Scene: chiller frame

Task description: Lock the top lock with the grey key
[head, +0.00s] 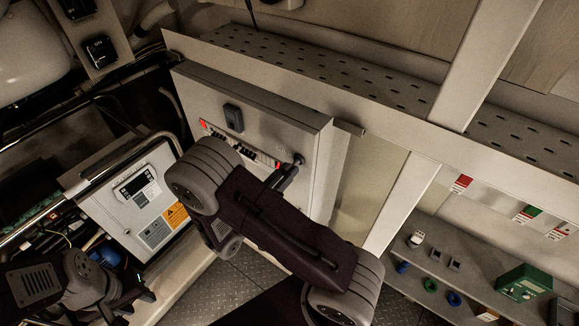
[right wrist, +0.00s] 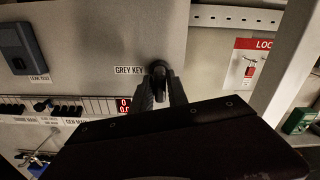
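A grey cabinet (head: 262,110) stands mid-picture in the head view. In the right wrist view, a label reading "GREY KEY" (right wrist: 129,71) sits on its face, just left of a dark round key fitting (right wrist: 159,69). My right gripper (right wrist: 164,86) is at this fitting, one finger on each side of its lower part; I cannot tell whether they press on it. In the head view, my right gripper (head: 288,174) is at the cabinet's right front edge. My left gripper (head: 134,296) is low at the left, dark, away from the cabinet. The top lock is not clearly identifiable.
A dark latch (head: 233,117) and a row of red and black switches (head: 237,146) are on the cabinet. A white control box (head: 135,192) is at left. A grey shelf (head: 455,268) with small parts and a green box (head: 522,283) is at right. A diagonal beam (head: 440,150) stands between.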

